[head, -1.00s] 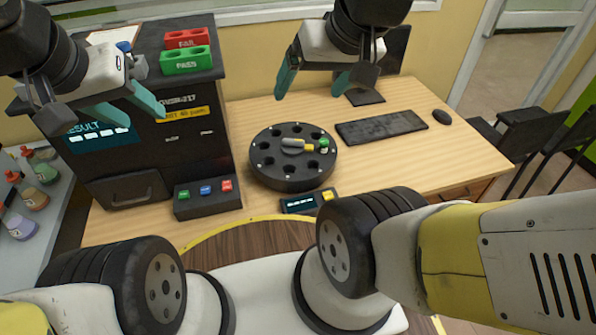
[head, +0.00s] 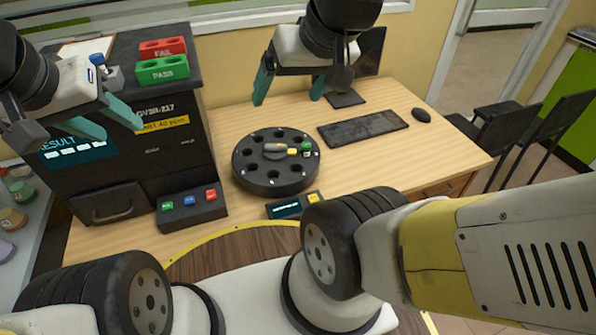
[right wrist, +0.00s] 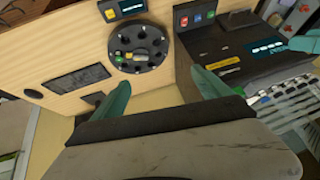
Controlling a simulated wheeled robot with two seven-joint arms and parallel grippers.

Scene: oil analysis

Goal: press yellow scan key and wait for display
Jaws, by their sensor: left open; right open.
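The yellow scan key (head: 313,198) sits at the right end of a small dark scanner (head: 285,208) in front of the round carousel. The scanner's lit display has text too small to read. In the right wrist view the key (right wrist: 109,14) and scanner (right wrist: 131,7) show at the top edge. My right gripper (head: 290,88) is open and empty above the table, behind the carousel and well apart from the key. It also shows open in the right wrist view (right wrist: 160,92). My left gripper (head: 106,121) is open and empty in front of the black analyser.
The black carousel (head: 244,170) holds a green-capped vial (head: 306,148) and a grey and yellow piece. The analyser (head: 180,150) has a lit RESULT panel and coloured buttons. Red FAIL (head: 162,48) and green PASS (head: 162,71) racks stand on it. A keyboard (head: 362,129) lies right.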

